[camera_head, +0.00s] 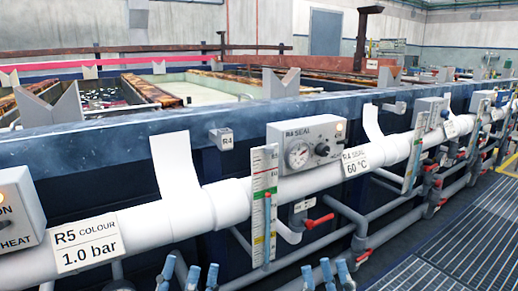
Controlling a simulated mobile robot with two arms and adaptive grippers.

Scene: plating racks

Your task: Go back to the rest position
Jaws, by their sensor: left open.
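My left gripper (190,276) shows at the bottom edge, left of the middle. Its blue-grey fingertips point up and stand apart, with nothing between them. My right gripper (327,273) shows at the bottom edge, right of the middle. Its blue-grey fingertips also point up, closer together, and I see no object in them. The lower parts of both grippers and most of my arms are cut off by the picture's edge. Both grippers are low, in front of the white pipe (220,203).
A blue tank rim (130,131) runs across behind the pipe. The R4 SEAL gauge box (307,145), an upright scale (264,205) and red-handled valves (319,220) stick out in front. The R5 COLOUR label (87,243) is at left. Floor grating (480,235) lies clear at lower right.

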